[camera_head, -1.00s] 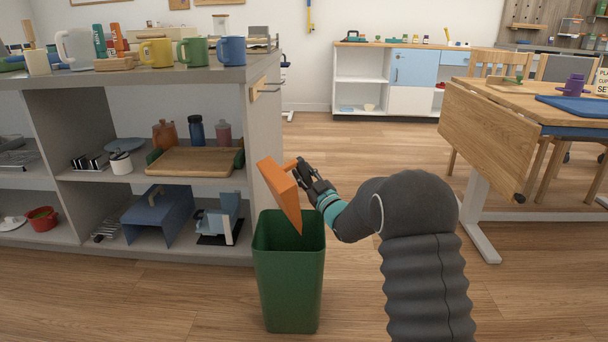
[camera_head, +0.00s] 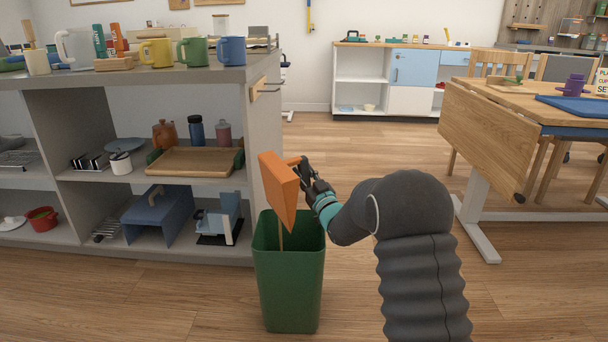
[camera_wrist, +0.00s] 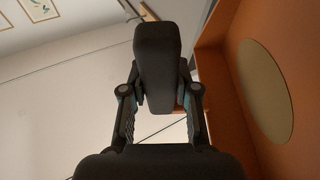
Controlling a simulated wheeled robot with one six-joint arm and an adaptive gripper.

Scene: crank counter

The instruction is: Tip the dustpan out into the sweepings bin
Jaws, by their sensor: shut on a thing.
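The orange dustpan (camera_head: 280,188) is steeply tilted above the green bin (camera_head: 290,290), its lower edge near the bin's open top. My gripper (camera_head: 305,172) is shut on the dustpan's handle, to the right of the pan. In the wrist view the orange pan (camera_wrist: 215,75) fills the right side, with a flat tan round patch (camera_wrist: 265,92) on its face. A thin tan strip (camera_head: 281,238) shows below the pan at the bin's mouth; I cannot tell if it is falling sweepings. The bin's inside is mostly hidden.
A grey shelf counter (camera_head: 262,130) with mugs on top stands close to the left of the bin. A wooden drop-leaf table (camera_head: 490,140) stands at the right. The floor (camera_head: 390,140) behind the bin is clear.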

